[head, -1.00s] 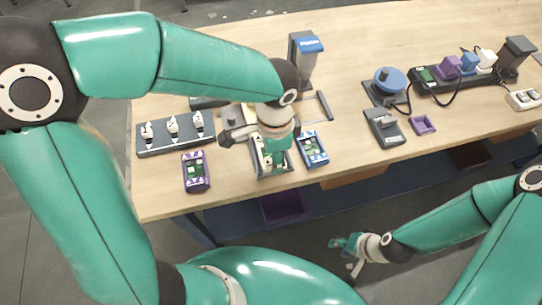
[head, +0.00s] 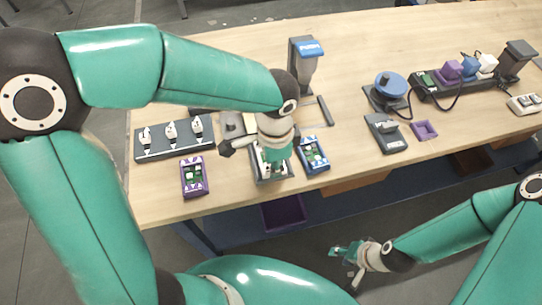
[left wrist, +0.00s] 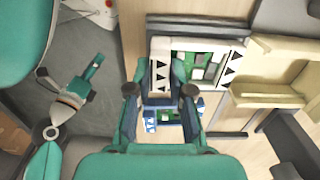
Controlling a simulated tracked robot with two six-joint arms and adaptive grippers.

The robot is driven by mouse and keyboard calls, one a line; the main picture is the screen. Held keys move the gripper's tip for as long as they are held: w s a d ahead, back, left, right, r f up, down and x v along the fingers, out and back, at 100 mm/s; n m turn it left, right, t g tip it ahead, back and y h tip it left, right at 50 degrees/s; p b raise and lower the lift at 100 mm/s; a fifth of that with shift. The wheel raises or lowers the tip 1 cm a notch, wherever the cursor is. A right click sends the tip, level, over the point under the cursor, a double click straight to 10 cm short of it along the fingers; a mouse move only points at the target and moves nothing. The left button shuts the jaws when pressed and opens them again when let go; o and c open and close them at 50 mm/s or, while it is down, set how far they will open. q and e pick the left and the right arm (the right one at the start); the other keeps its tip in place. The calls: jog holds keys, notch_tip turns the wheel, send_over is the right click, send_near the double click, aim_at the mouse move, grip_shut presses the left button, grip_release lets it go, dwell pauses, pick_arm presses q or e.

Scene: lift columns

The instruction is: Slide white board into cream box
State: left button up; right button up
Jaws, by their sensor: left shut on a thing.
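The white board (left wrist: 158,62) lies flat below my left gripper in the left wrist view, with green circuitry and black triangles at its ends. My left gripper (left wrist: 161,80) is shut on its near end. In the head view the left gripper (head: 272,168) points down at the table and hides most of the board. A cream part (left wrist: 268,94), which looks like the cream box, is at the board's far end in the wrist view. My right gripper (head: 347,266) is open and empty, low in front of the table.
A purple-framed board (head: 194,176) lies left of my left gripper and a blue-framed one (head: 313,155) close on its right. A dark rack (head: 174,139) with white pieces stands behind left. A blue-topped dispenser (head: 305,60) stands behind. The table's front edge is near.

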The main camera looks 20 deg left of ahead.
pick_arm(q)
jog(key=shift+w+a, duration=0.1)
jog(key=shift+w, duration=0.05)
jog(key=shift+w+a+p, duration=0.55)
jog(key=shift+w+a, duration=0.4)
jog(key=shift+w, duration=0.45)
jog(key=shift+w+a+p, duration=0.5)
jog(key=shift+w+a, duration=0.45)
jog(key=shift+w, duration=0.4)
jog(key=shift+w+a+p, duration=0.55)
jog(key=shift+w+a, duration=0.4)
jog(key=shift+w, duration=0.45)
jog(key=o, duration=0.8)
notch_tip(320, 180, up, 6)
jog(key=p, duration=0.4)
jog(key=shift+p, duration=0.3)
jog(key=shift+s, duration=0.1)
